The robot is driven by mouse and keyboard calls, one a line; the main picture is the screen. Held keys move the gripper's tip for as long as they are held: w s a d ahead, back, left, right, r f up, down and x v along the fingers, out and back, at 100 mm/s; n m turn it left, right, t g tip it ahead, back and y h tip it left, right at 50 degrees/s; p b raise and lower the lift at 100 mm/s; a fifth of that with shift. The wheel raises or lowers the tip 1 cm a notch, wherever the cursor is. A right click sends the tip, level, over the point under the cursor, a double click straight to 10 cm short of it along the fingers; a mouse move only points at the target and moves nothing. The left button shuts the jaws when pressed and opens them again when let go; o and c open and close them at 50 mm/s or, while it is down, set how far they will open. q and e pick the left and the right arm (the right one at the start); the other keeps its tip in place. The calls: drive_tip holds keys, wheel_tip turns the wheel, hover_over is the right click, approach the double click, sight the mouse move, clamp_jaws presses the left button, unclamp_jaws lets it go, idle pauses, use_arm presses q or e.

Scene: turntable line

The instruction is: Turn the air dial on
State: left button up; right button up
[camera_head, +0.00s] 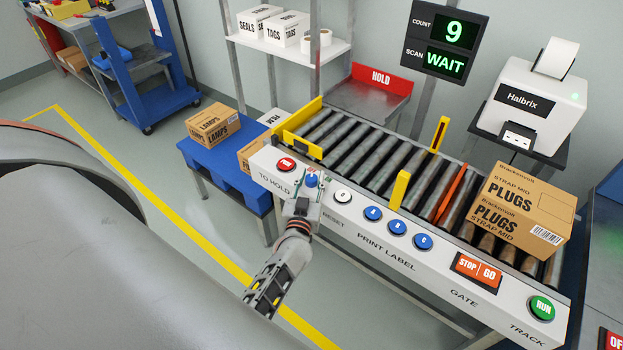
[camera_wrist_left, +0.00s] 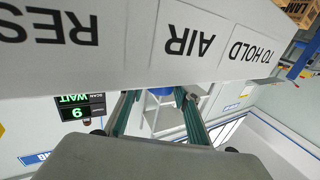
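The air dial (camera_head: 312,180) is a blue knob on the sloped white control panel (camera_head: 366,222), beside the red button. My left gripper (camera_head: 309,188) is at the dial, with its greenish fingers spread around it. In the left wrist view the panel appears upside down with the AIR label. There the two fingers (camera_wrist_left: 158,112) stand apart, and part of the blue dial (camera_wrist_left: 180,95) shows between them, nearer the right finger. Whether a finger touches the dial, and which way its pointer faces, I cannot tell. My right gripper is not in view.
A red button (camera_head: 286,164) and a white reset button (camera_head: 342,196) flank the dial. Blue print buttons (camera_head: 397,227) sit farther right. Behind the panel runs a roller conveyor with a PLUGS carton (camera_head: 522,212). A display (camera_head: 446,44) reads 9 and WAIT.

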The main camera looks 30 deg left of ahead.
use_arm(q)
drive_tip(key=c, duration=0.6)
